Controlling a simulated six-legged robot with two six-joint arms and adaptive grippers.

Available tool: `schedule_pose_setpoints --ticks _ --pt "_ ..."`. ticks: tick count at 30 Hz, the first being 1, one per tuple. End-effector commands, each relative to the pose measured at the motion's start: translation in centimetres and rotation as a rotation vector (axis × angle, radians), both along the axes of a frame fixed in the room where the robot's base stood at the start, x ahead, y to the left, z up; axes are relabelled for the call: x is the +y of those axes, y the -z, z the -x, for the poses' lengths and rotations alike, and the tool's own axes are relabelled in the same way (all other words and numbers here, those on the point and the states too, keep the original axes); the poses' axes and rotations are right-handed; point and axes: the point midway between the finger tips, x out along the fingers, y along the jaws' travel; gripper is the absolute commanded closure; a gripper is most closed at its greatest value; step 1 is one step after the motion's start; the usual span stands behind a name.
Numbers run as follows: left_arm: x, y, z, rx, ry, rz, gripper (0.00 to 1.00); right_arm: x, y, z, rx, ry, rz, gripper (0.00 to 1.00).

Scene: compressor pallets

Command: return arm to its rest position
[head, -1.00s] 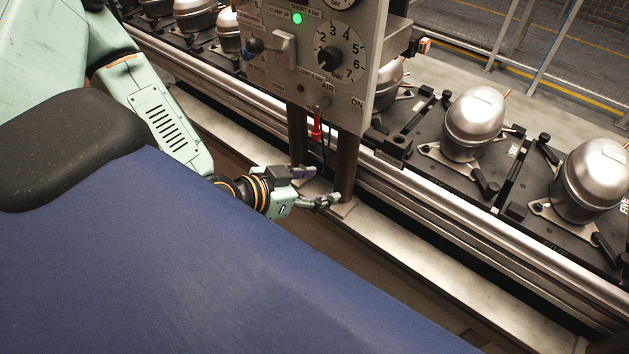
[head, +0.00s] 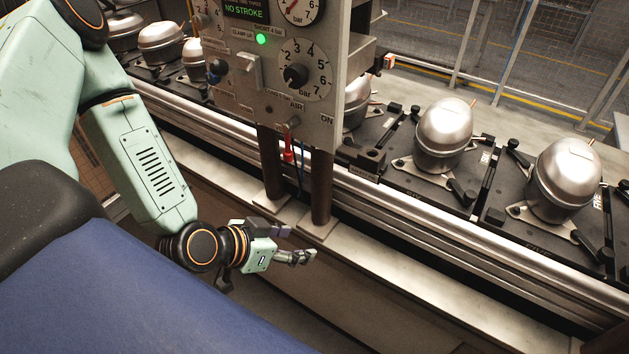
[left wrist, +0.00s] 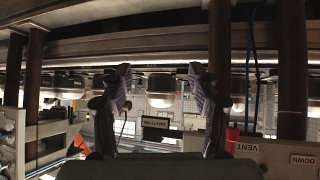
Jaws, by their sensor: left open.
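My left arm (head: 135,150) comes in from the left, pale green with black joints, and reaches down toward the conveyor's front. My left gripper (head: 300,244) is open and empty in the head view, in front of the feet of the control panel's posts, pointing right. In the left wrist view its two fingers (left wrist: 160,95) stand apart with nothing between them. That view appears upside down. My right gripper is not in view.
A grey control panel (head: 317,103) with dials and a lit green lamp stands on dark posts (head: 321,185) close beyond the gripper. Behind it, silver compressors (head: 445,134) sit on black pallets along the conveyor rail (head: 440,230). A mesh fence (head: 530,60) stands at the back.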

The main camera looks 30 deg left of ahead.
Motion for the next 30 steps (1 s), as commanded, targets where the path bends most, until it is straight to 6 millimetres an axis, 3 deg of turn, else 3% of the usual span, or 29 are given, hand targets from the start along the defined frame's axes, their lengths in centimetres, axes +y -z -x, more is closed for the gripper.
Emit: schedule_pose_setpoints --ticks 8,14,23,30 --pt "0.0 0.1 0.1 0.016 -0.023 0.028 0.39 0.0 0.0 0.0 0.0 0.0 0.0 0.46" --pt "0.4 1.7 1.5 0.177 -0.181 0.138 0.39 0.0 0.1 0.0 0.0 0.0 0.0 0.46" --pt "-0.1 9.4 6.6 0.503 -0.363 0.15 0.39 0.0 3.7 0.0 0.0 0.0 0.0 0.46" --pt "-0.4 17.1 12.5 0.729 -0.448 0.024 0.39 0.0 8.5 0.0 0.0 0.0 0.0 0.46"
